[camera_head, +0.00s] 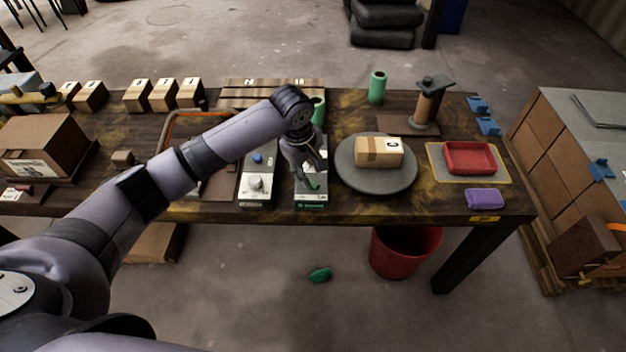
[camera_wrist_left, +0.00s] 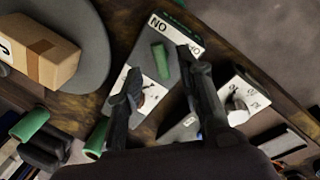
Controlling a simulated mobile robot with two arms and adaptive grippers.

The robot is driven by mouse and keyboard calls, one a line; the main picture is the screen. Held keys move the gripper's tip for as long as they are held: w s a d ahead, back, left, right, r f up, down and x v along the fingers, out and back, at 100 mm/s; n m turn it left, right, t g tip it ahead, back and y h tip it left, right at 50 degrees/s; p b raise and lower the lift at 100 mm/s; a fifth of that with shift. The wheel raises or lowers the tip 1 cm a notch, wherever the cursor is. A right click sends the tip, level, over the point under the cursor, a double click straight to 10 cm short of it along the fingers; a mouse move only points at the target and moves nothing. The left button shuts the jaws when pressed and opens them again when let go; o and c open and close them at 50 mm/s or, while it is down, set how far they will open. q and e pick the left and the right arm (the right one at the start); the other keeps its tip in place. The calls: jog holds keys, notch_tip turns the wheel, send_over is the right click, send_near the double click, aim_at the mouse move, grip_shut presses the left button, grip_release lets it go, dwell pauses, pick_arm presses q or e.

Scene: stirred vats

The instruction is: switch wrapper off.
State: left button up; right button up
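A turntable (camera_head: 350,182), a round grey plate, carries a cardboard box (camera_head: 378,151) marked C. Left of it stands a control box (camera_head: 311,201) with a pale face and a green handle (camera_head: 309,182). My left gripper (camera_head: 312,166) is over this control box and hides much of its upper part. In the left wrist view its two fingers are apart, with the green handle (camera_wrist_left: 160,61) in line with the gap and nothing held. Lettering starting "NO" shows at one end of the face. I cannot tell whether the fingers touch the handle. My right gripper is not in view.
A second control box (camera_head: 257,186) with a white knob and blue button stands just left. A green roll (camera_head: 377,87) and a post (camera_head: 424,106) stand behind the turntable. A red tray (camera_head: 470,157) and purple block (camera_head: 484,198) lie to the right.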

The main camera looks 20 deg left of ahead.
aim_at(313, 182)
pick_arm(q)
jog(key=shift+w+d+f, duration=0.1)
jog(key=shift+w+f, duration=0.05)
jog(key=shift+f, duration=0.75)
jog(key=shift+w+d+f, duration=0.1)
jog(key=shift+w+f, duration=0.1)
jog(key=shift+f, duration=0.7)
jog(key=shift+w+d+f, duration=0.1)
jog(key=shift+w+f, duration=0.05)
jog(key=shift+f, duration=0.75)
jog(key=shift+c, duration=0.4)
grip_shut()
